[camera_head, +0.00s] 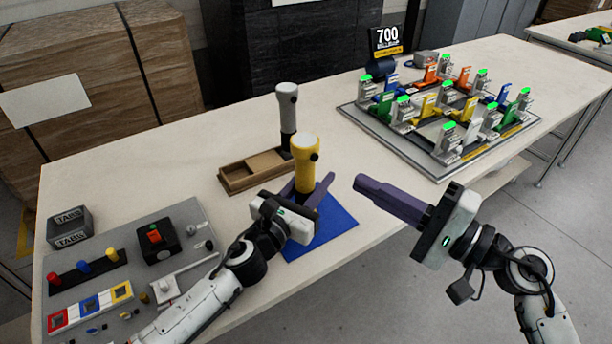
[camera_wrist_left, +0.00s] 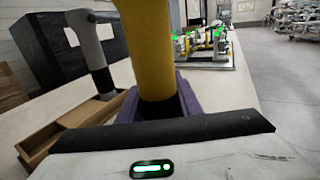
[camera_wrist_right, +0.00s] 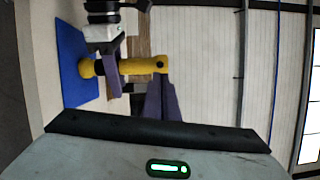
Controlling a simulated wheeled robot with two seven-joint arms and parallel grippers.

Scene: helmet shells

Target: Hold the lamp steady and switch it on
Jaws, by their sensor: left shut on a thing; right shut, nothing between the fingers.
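The yellow lamp (camera_head: 306,170) stands upright on a blue mat (camera_head: 335,230), with a small dark button (camera_head: 314,156) on the right side of its head. My left gripper (camera_head: 309,186) is shut around the lamp's lower body. The lamp also fills the middle of the left wrist view (camera_wrist_left: 150,50), between the purple fingers. My right gripper (camera_head: 360,183) is shut and empty, to the right of the lamp and apart from it. In the right wrist view the lamp (camera_wrist_right: 130,66) looks sideways, with the shut fingertips (camera_wrist_right: 160,80) appearing near its head end.
A grey lamp (camera_head: 287,110) stands at a wooden tray (camera_head: 235,179) behind the yellow one. A fixture board (camera_head: 425,164) with several coloured clamps is at the back right. A grey panel (camera_head: 200,220) with switches and buttons lies at the left. The table between mat and fixture board is clear.

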